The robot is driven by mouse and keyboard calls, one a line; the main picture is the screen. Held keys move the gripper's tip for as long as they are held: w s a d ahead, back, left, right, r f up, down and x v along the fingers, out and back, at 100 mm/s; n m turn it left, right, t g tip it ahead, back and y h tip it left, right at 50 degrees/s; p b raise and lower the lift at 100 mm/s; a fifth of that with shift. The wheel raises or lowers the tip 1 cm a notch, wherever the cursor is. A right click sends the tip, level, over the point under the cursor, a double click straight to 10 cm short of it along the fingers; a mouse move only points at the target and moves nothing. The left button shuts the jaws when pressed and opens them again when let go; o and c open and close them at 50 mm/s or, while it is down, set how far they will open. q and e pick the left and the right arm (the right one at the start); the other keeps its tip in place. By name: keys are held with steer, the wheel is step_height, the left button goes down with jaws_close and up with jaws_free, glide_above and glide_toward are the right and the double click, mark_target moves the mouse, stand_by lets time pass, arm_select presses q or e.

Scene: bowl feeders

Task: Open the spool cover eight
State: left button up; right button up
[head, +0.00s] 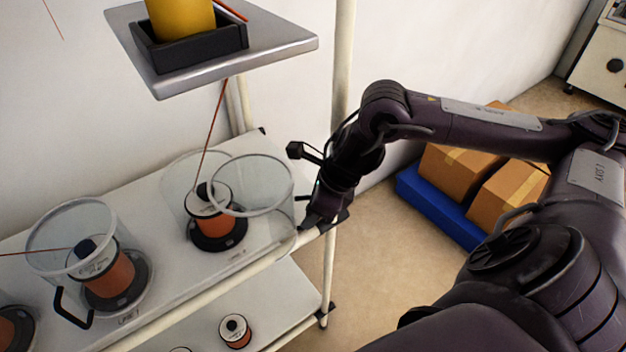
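A clear spool cover (268,212) stands on the shelf by the copper spool (214,214) nearest the right post. Its front part is swung out to the right, apart from the clear rear part (178,185) behind the spool. My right gripper (304,212) is at the right edge of the swung-out part. Its fingers are small and dark, and I cannot tell if they hold the cover's handle, which is hidden. No readable number shows on the cover. My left gripper is not in view.
Another clear cover (72,235) with a black handle stands around a spool (110,280) to the left. A metal plate (285,45) overhangs the shelf. A pale post (343,60) rises near my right gripper. Boxes (508,190) lie on a blue base on the floor.

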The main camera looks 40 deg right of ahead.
steer(key=v, duration=0.7)
steer(key=shift+s+r+b, duration=0.1)
steer(key=shift+r+b, duration=0.3)
